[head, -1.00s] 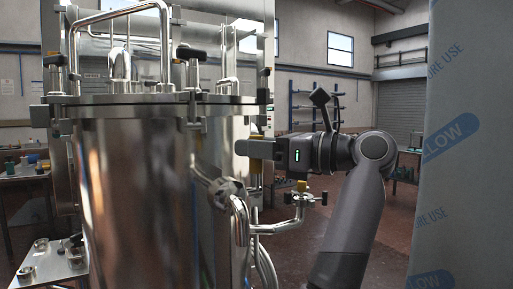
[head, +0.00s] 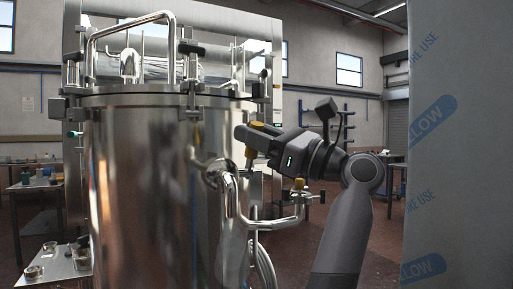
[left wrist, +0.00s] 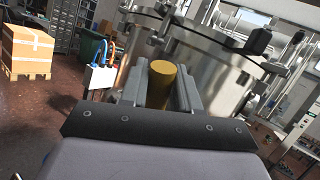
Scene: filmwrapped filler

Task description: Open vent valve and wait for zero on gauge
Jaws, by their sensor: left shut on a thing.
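My left gripper (head: 252,138) is beside the right side of the steel vessel (head: 140,190). It is shut on a yellow cylindrical knob (head: 250,153), which shows above and below the fingers. In the left wrist view the knob (left wrist: 161,82) stands between the two fingers (left wrist: 160,92); whether it is fixed to anything is hidden. I cannot make out which fitting is the vent valve, and no gauge face is readable. My right gripper is not in view.
A film-wrapped column (head: 455,170) stands close on the right. Clamps and a looped handle (head: 130,20) rise from the vessel's lid. A boxed pallet (left wrist: 27,50) is on the floor in the left wrist view. Open floor lies behind my arm.

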